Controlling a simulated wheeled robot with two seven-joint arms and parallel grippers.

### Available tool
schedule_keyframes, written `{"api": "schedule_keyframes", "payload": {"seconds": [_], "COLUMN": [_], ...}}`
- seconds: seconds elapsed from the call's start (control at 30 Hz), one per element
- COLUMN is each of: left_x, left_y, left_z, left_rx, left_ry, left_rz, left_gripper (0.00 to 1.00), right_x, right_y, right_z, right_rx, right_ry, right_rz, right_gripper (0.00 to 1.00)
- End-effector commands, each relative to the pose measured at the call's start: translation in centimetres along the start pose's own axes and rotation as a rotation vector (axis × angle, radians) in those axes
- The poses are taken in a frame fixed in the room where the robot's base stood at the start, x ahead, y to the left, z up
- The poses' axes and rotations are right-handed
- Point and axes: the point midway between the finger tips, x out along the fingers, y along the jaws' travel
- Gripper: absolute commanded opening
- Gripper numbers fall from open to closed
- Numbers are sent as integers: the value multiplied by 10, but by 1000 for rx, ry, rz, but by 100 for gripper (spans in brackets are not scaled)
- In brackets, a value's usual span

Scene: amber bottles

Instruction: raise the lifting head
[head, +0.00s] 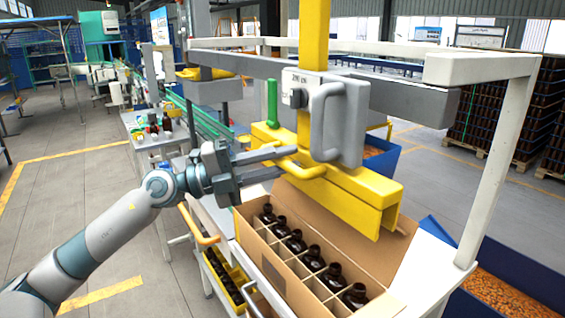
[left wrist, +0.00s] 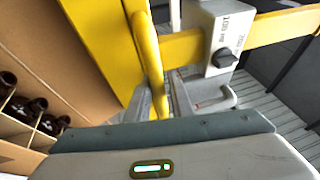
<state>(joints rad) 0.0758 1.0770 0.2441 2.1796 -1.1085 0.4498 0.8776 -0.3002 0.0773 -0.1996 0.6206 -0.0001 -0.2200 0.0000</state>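The lifting head is a yellow beam (head: 345,190) on a yellow upright post (head: 313,35), hanging over an open carton (head: 265,262). A grey box (head: 341,112) with a knob and a grey handle is fixed to the post. A yellow bar handle (head: 300,168) sticks out from the beam's side. My left gripper (head: 283,160) reaches it from the left, with its fingers apart on either side of the bar. In the left wrist view the handle (left wrist: 149,55) runs down between the two fingertips (left wrist: 160,95). A gap shows, so it looks unclamped. My right gripper is out of view.
Several dark bottles (head: 312,257) stand in the carton's compartments under the beam. A white frame (head: 497,150) surrounds the lifter on the right. A yellow crate (head: 222,275) with bottles sits lower left. Blue bins (head: 520,293) stand at right. The floor at left is open.

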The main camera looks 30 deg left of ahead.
Motion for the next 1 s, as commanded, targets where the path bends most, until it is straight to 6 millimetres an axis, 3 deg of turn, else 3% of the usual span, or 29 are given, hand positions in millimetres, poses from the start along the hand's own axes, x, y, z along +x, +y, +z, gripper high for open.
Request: {"api": "schedule_keyframes", "payload": {"seconds": [0.67,1.0], "left_x": [-2,-27], "left_y": [0,4], "left_z": [0,0], "left_rx": [2,-1], "left_ry": [-1,-2], "left_rz": [1,2], "left_gripper": [23,23], "right_x": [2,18], "right_y": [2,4], "right_z": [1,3], "right_rx": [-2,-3], "right_ry": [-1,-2], "right_rz": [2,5], "right_gripper": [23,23]}}
